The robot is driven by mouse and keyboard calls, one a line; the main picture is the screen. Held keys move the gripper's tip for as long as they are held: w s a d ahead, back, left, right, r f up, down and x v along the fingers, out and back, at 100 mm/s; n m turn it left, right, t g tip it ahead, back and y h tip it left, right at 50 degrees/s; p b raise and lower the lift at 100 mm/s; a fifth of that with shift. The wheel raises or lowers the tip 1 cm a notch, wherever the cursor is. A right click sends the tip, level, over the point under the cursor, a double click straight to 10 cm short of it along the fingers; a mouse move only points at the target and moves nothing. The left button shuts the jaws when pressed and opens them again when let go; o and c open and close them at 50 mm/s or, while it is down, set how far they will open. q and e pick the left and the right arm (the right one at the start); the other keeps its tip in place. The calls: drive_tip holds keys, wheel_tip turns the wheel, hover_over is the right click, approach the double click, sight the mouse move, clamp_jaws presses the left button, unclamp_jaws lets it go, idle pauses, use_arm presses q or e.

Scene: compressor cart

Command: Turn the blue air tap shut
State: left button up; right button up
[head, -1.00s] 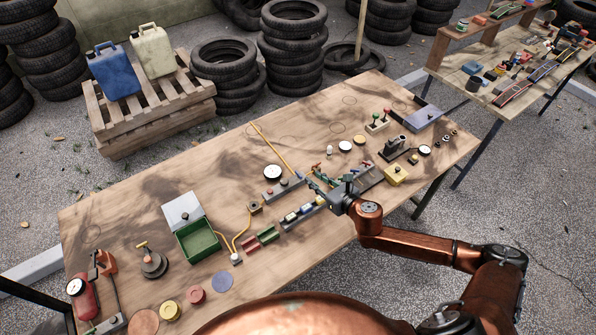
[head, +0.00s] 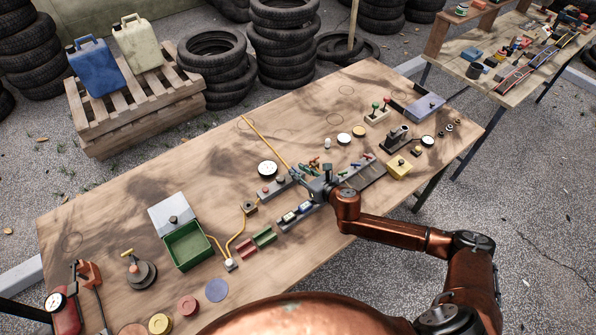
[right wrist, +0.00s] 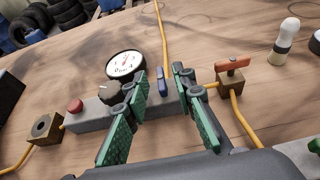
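The blue air tap (right wrist: 161,80) is a small blue lever on a grey manifold block (right wrist: 90,121), beside a yellow hose. The lever points roughly along the hose in the right wrist view. My right gripper (right wrist: 159,87) has its green-padded fingers apart, one on each side of the blue lever, with gaps showing. In the head view my right gripper (head: 299,176) is at the right end of the manifold (head: 272,188) and hides the blue tap. My left gripper is not in view.
A white dial gauge (right wrist: 125,64) and a dark knob (right wrist: 116,93) are left of the fingers. A red-handled tap (right wrist: 232,63) on a brass block is close on the right. A red button (right wrist: 75,105) sits at the manifold's left. The wood beyond is mostly clear.

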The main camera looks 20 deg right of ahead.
drive_tip(key=shift+w+a+f, duration=0.1)
drive_tip(key=shift+w, duration=0.25)
drive_tip(key=shift+c, duration=0.4)
clamp_jaws()
